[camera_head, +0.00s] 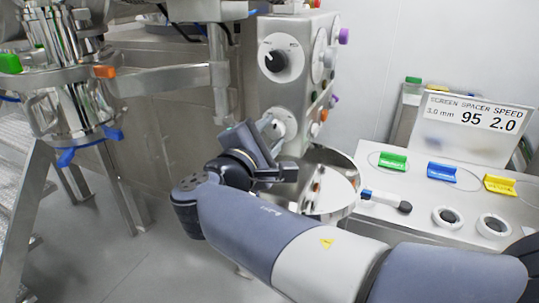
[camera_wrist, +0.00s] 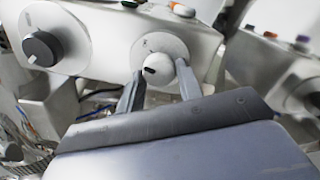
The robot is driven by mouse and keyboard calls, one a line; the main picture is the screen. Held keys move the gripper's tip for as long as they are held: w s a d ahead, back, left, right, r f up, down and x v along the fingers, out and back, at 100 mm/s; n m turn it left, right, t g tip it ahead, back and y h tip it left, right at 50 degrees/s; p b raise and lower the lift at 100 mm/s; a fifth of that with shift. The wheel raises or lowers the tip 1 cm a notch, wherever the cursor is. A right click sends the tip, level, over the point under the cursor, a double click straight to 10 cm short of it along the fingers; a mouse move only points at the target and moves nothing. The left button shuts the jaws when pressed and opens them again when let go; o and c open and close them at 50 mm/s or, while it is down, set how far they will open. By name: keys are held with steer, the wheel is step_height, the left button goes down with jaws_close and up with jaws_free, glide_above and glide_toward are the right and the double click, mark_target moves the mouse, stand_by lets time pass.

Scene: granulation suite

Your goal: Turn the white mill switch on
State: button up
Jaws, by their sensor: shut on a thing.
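The white mill switch (camera_wrist: 158,66) is a small pale knob with a dark mark, on a round white plate on the metal panel. My gripper (camera_wrist: 160,80) has one finger on each side of the knob and is shut on it. In the head view, my gripper (camera_head: 269,128) reaches the lower dial plate (camera_head: 284,119) on the front of the control panel. There the wrist and fingers hide much of the switch.
A larger black knob (camera_head: 277,62) on a white dial sits above the switch; it also shows in the wrist view (camera_wrist: 42,48). A shiny metal bowl (camera_head: 335,165) stands close to my wrist. A bench (camera_head: 410,222) with coloured tags is at right, a steel vessel (camera_head: 70,105) at left.

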steer(key=m+b, duration=0.1)
steer(key=b, duration=0.1)
steer(key=m+b, duration=0.2)
steer(key=shift+f, duration=0.25)
steer(key=m+b, duration=0.2)
steer(key=shift+r+m+b, duration=0.2)
steer(key=shift+m+b, duration=0.1)
steer(key=shift+b, duration=0.05)
steer(key=o, duration=1)
steer(key=shift+r, duration=0.1)
steer(key=v, duration=1)
steer(key=shift+s+p, duration=0.3)
steer(key=shift+s, duration=0.05)
steer(key=shift+w+a, duration=0.1)
